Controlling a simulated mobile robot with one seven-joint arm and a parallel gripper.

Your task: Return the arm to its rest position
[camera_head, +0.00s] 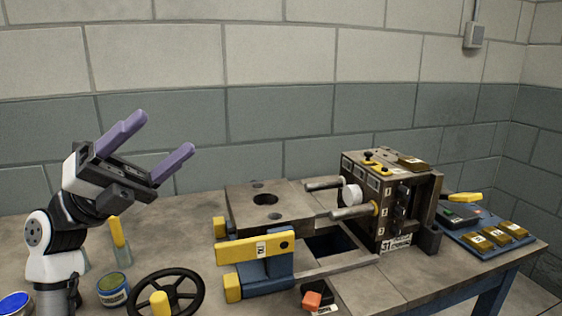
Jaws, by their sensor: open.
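My gripper (158,150) is raised at the left of the picture, above the left part of the workbench. Its two purple fingers stand apart and point up and to the right. Nothing shows between them, so it is open and empty. My white and black arm (58,245) rises from the lower left edge, bent at a dark joint. The gripper touches nothing that I can see and has only the block wall behind it.
A handwheel (168,292), a yellow-handled tool (117,232) and cans (112,290) stand near my arm. A mould fixture with a yellow clamp (255,248) and a control box (388,200) fills the bench's middle and right. The air above the bench is clear.

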